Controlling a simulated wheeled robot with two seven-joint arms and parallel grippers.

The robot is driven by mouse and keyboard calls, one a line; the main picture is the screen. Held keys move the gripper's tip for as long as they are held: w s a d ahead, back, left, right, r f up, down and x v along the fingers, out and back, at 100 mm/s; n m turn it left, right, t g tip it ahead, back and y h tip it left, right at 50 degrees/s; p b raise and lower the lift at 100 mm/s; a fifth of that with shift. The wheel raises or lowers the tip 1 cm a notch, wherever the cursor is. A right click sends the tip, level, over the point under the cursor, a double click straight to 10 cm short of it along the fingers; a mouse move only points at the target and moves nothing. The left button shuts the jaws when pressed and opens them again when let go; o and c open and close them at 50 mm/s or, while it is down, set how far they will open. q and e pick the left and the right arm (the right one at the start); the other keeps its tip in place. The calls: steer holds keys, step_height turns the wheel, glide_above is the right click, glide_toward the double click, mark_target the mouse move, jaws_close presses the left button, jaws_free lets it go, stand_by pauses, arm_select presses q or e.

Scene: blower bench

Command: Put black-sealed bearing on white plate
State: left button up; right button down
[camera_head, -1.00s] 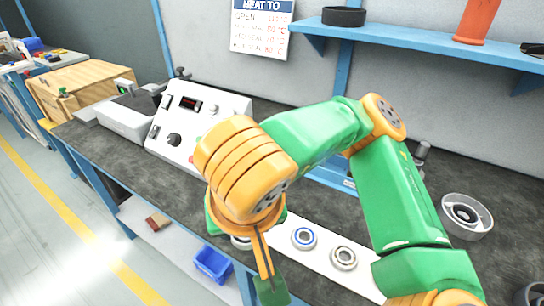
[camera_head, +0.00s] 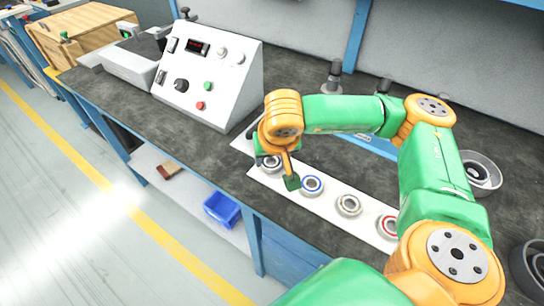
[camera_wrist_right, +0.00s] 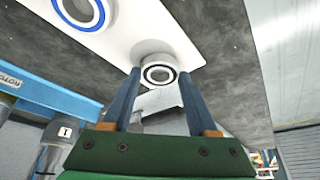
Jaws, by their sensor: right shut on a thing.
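The black-sealed bearing (camera_wrist_right: 158,73) shows a dark ring inside a pale outer race in the right wrist view. My right gripper (camera_wrist_right: 158,84) has its two blue fingers on either side of it, shut on it. In the head view, the bearing (camera_head: 271,164) is partly hidden by my right wrist at the left end of the long white plate (camera_head: 327,203). I cannot tell whether it touches the plate or is slightly above it. My left gripper is not in view.
A blue-sealed bearing (camera_head: 312,185), a plain metal bearing (camera_head: 348,205) and a red-sealed bearing (camera_head: 388,227) sit along the white plate. A control box (camera_head: 208,75) stands left of my wrist. Dark bench top between is clear.

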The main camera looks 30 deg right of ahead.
steer(key=shift+f, duration=0.2)
steer(key=shift+c, duration=0.9)
jaws_free()
steer(key=shift+r, duration=0.1)
steer(key=shift+r, duration=0.1)
steer(key=shift+r, duration=0.35)
steer(key=p+v, duration=0.1)
steer(key=v, duration=1)
steer(key=shift+s+r, duration=0.2)
